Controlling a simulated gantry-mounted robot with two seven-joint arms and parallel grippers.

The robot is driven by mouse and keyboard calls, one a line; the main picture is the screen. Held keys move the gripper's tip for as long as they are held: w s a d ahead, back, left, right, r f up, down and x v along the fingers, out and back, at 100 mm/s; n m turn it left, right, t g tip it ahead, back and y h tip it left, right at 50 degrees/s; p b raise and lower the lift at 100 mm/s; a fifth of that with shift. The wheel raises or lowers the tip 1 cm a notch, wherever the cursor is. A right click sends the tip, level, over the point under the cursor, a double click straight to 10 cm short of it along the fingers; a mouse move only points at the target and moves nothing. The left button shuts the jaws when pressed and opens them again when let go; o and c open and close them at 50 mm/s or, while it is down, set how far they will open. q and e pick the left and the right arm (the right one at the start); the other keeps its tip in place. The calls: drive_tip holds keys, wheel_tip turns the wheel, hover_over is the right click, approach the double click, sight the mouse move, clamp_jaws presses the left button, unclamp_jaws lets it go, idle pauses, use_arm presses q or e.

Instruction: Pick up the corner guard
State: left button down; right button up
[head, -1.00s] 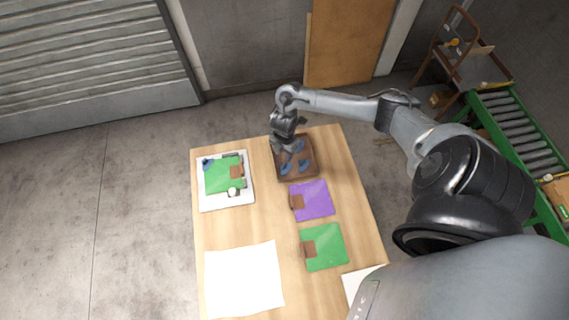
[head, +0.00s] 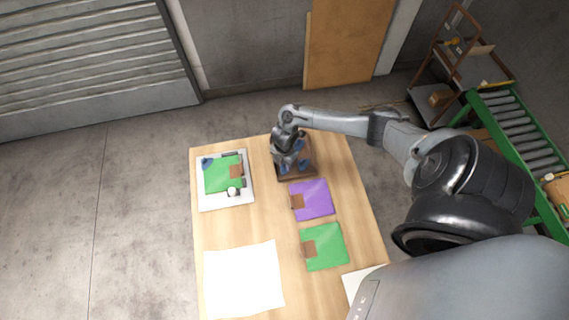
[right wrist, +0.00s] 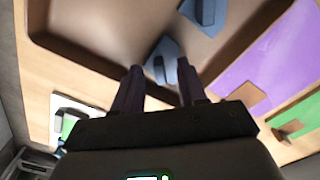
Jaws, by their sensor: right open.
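Blue corner guards lie in a brown tray (head: 315,170) at the far end of the table. One blue corner guard (right wrist: 164,48) shows in the right wrist view just beyond and between my fingertips. A second blue corner guard (right wrist: 203,12) lies farther off at the top of that view. My right gripper (right wrist: 160,68) is open, pointing down into the tray, with its fingers apart and nothing visibly clasped. In the head view my right gripper (head: 281,164) covers the tray's left part and hides some guards. My left gripper is not in view.
A white tray (head: 246,202) at left holds a green sheet (head: 222,176) with a blue corner piece (head: 207,163). A purple sheet (head: 315,200) and another green sheet (head: 328,247) lie nearer on the table. A white sheet (head: 243,280) lies at the front left.

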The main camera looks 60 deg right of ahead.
clamp_jaws()
drive_tip(key=shift+r, duration=0.15)
